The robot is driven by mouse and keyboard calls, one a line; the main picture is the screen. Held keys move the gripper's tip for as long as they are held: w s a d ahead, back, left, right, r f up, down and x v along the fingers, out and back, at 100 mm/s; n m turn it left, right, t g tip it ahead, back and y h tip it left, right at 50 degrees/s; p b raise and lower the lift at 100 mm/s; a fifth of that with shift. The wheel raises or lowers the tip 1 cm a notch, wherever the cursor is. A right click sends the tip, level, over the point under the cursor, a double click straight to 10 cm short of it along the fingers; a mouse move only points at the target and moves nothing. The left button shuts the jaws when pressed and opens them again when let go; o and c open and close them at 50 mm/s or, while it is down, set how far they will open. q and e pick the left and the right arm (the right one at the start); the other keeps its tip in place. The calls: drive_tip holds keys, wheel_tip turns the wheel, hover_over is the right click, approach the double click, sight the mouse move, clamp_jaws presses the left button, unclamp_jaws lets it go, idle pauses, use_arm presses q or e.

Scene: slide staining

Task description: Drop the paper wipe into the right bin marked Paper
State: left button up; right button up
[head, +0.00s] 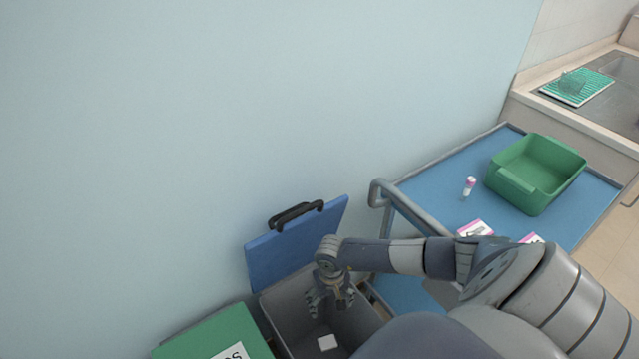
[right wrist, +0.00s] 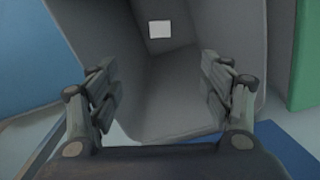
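The paper wipe (head: 327,343) is a small white square lying inside the open grey bin (head: 284,318), at its bottom as far as I can see. It also shows in the right wrist view (right wrist: 160,29), beyond the fingers and apart from them. The bin's blue lid (head: 297,246) with a black handle stands raised against the wall. My right gripper (head: 330,302) is over the bin's opening; in the right wrist view its fingers (right wrist: 160,85) are spread with nothing between them. I cannot read any marking on this bin. My left gripper is not in view.
A bin with a closed green lid (head: 215,340) and partly visible lettering stands left of the open bin. A cart with a blue top (head: 440,182) stands to the right, holding a green tub (head: 531,196), a small vial (head: 469,187) and pink-and-white boxes. The wall is close behind the bins.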

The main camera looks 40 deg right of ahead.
wheel_tip(320, 180, up, 12)
idle(0.7)
idle(0.4)
